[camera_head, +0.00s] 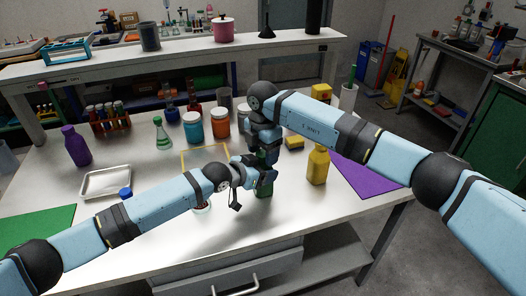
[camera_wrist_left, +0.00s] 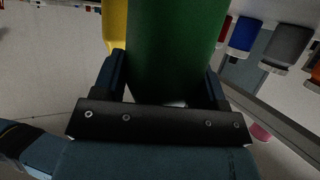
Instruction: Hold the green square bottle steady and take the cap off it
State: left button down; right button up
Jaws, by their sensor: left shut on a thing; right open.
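The green square bottle (camera_head: 264,188) stands upright near the middle of the table, partly covered by my grippers. My left gripper (camera_head: 252,178) is shut on its body from the left. In the left wrist view the green bottle body (camera_wrist_left: 175,45) fills the space between the two fingers (camera_wrist_left: 167,80). My right gripper (camera_head: 266,156) points down directly over the bottle's top and is open. The cap is hidden behind the right gripper, so I cannot tell whether the fingers touch it.
A yellow bottle (camera_head: 318,167) stands close on the right, beside a purple mat (camera_head: 368,176). A yellow outline (camera_head: 190,152) is marked behind my left forearm. A metal tray (camera_head: 106,182) and purple bottle (camera_head: 77,147) are left.

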notch_tip(320, 180, up, 4)
jog(key=shift+r, duration=0.25)
jog(key=shift+c, duration=0.3)
jog(key=shift+r, duration=1.7)
jog(key=shift+f, duration=4)
jog(key=shift+c, duration=0.2)
jog(key=c, duration=0.9)
jog(key=o, duration=1)
